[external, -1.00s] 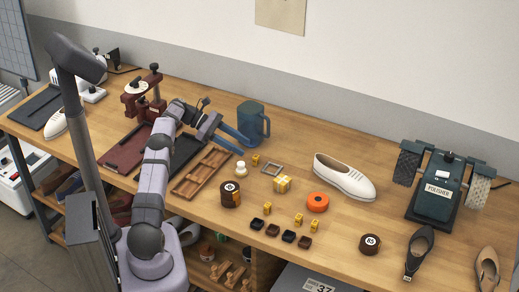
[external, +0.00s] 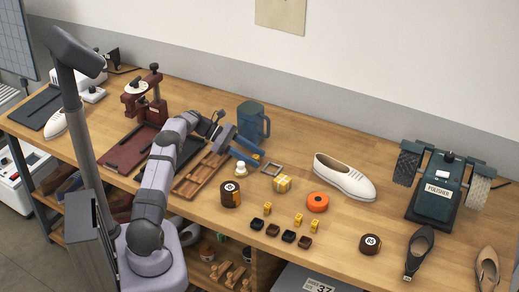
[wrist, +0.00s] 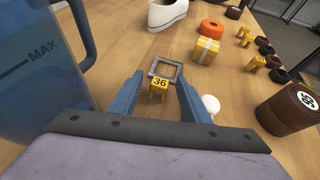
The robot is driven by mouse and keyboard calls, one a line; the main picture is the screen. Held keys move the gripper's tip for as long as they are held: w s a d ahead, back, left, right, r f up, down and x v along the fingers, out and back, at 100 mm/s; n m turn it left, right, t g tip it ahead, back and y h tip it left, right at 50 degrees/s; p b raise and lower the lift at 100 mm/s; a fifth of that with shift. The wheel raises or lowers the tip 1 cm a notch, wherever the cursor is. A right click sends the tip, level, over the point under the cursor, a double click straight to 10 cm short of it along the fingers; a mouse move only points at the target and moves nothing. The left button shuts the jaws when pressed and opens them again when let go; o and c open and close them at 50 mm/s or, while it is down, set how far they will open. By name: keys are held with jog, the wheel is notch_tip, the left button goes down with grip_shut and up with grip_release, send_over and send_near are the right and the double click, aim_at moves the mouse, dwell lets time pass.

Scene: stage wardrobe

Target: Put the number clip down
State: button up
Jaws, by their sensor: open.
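A yellow number clip marked 36 (wrist: 159,89) stands upright on the bench, between and just beyond my fingertips in the wrist view. My gripper (wrist: 159,80) is open, with its two blue fingers apart and a gap on each side of the clip. In the external view my gripper (external: 250,156) is low over the bench and hides much of this clip. Other yellow clips (external: 299,220) stand on the bench near several small dark blocks (external: 289,236).
A grey square frame (wrist: 167,69) lies just past the clip. A white knob-topped object (wrist: 210,103) stands right of my fingers. The blue MAX jug (wrist: 40,60) is close on the left. A wooden tray (external: 201,175) and brown roll (external: 231,194) are nearby.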

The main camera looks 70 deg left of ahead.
aim_at(256, 156)
jog(key=shift+w+d+f, duration=0.25)
jog(key=shift+w+f, duration=0.05)
jog(key=shift+w, duration=0.1)
grip_shut()
notch_tip(256, 156, up, 10)
jog(key=shift+r+b, duration=0.1)
jog(key=shift+b, duration=0.4)
